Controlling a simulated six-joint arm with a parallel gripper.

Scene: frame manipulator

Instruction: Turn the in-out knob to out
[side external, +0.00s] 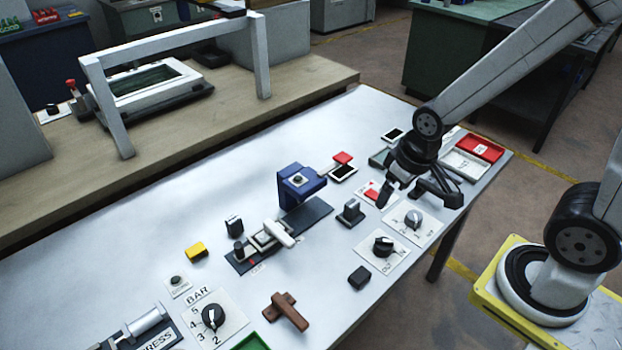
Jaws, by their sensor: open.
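The in-out knob (383,245) is a black knob on a white plate (371,258) near the front right of the table. The letters OUT and IN are printed on the plate, on the near side of the knob. I cannot tell which label the knob points to. My gripper (414,196) is open and empty, with its fingers spread apart above the table. It is behind and to the right of the in-out knob, apart from it, above the area by a second, grey knob (413,219).
A red tray (480,149) and a white tray (464,164) are at the right end. A blue press-like fixture (300,183) stands mid-table. A BAR dial (213,317) is front left.

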